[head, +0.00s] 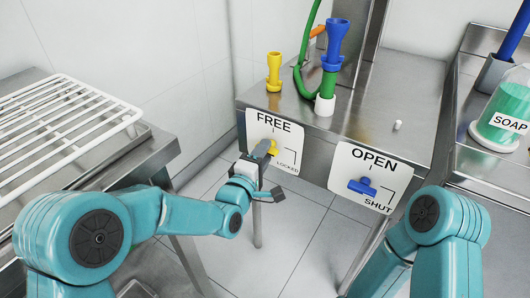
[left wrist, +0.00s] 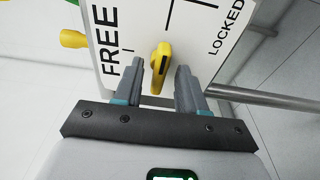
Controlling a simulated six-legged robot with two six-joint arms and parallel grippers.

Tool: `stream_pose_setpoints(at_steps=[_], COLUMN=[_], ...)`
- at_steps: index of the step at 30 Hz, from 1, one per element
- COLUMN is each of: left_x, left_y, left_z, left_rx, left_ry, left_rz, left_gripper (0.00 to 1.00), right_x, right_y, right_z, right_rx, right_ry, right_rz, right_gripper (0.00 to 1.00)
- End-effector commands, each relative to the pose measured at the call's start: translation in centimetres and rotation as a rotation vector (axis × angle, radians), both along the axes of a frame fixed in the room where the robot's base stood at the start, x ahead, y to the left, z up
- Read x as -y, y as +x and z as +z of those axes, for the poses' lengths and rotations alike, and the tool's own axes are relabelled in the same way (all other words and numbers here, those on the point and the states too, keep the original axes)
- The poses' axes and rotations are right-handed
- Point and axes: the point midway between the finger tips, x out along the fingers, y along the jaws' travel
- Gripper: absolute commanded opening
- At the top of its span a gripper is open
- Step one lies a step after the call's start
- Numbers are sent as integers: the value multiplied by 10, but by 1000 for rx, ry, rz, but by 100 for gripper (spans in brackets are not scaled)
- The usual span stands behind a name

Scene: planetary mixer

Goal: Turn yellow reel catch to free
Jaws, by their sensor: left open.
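The yellow reel catch (head: 273,147) is on a white panel (head: 287,128) marked FREE at the top and LOCKED at lower right. My left gripper (head: 268,171) is open at this panel, partly covering the catch in the head view. In the left wrist view, the catch (left wrist: 160,68) stands between the two fingers of my left gripper (left wrist: 160,72), with a visible gap on each side. Its bar runs lengthwise between the fingers, crosswise to the direction from FREE to LOCKED. My right arm enters at lower right, but its gripper is out of view.
A second panel (head: 369,174) to the right, marked OPEN and SHUT, carries a blue handle (head: 362,187). A yellow nozzle (head: 273,72) and a blue nozzle (head: 335,40) stand on the steel counter (head: 392,85). A white rack (head: 62,130) is at left.

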Motion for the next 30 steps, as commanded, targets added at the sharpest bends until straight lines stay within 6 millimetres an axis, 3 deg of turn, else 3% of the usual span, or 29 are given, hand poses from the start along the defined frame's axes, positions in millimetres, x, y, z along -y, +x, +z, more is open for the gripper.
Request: stream_pose_setpoints(at_steps=[4,8,14,22,30], left_x=[0,0,0,-1,-1], left_y=[0,0,0,0,0], left_z=[0,0,0,1,2], left_rx=[0,0,-17,-213,-237], left_ry=[0,0,-25,-295,-327], left_rz=[0,0,0,2,2], left_gripper=[40,0,0,0,0], right_x=[0,0,0,0,0], right_y=[0,0,0,0,0], right_z=[0,0,-2,-15,-14], right_rx=[0,0,0,0,0], right_ry=[0,0,0,0,0], right_rz=[0,0,0,0,0], right_gripper=[66,66,66,66,66])
